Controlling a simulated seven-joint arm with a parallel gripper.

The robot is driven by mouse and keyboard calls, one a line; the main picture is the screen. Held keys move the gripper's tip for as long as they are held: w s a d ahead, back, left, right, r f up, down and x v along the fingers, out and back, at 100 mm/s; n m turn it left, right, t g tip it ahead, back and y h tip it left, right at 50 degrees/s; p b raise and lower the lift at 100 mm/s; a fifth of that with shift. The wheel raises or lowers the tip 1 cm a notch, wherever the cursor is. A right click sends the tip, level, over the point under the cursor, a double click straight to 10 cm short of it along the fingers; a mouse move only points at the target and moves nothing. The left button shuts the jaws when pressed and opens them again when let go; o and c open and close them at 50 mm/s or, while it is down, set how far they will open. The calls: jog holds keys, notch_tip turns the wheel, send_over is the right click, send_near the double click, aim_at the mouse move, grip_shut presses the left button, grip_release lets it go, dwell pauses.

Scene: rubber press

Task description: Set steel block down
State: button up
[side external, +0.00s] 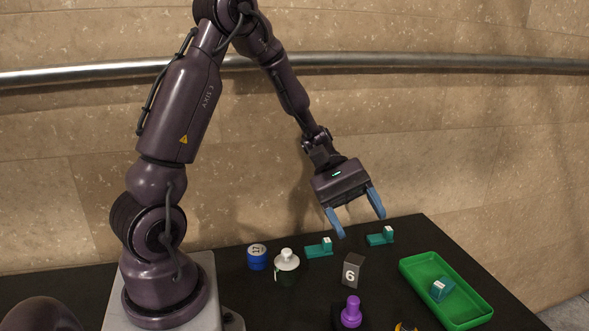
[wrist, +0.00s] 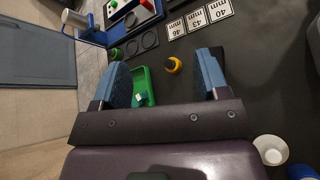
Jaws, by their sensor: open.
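The likely steel block is a dark grey block marked 6 (side external: 351,271), standing upright on the black table in the side external view. My gripper (side external: 361,226) is open and empty above and behind it, with its blue fingers apart. The block sits clear of the fingers, on the table. In the wrist view my gripper (wrist: 163,75) shows its two blue fingers spread wide with nothing between them. I cannot make out the steel block in the wrist view.
A green tray (side external: 408,269) at right holds a teal-and-white piece (side external: 440,290). Two teal fixtures (side external: 319,249) (side external: 381,237), a white-topped container (side external: 286,262), a blue cylinder (side external: 257,257) and a purple knob (side external: 351,311) stand nearby. The wrist view shows millimetre-marked cards (wrist: 197,19).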

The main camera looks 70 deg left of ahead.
jog(key=s+d+r+m+t+y, duration=0.2)
jog(key=s+r+m+t+y, duration=0.1)
jog(key=s+r+m+y, duration=0.8)
jog(key=s+r+m, duration=0.1)
jog(key=m, duration=0.2)
jog(key=shift+s+d+m+t+y, duration=0.2)
jog(key=shift+d+m+t+y, duration=0.1)
jog(key=shift+y, duration=0.1)
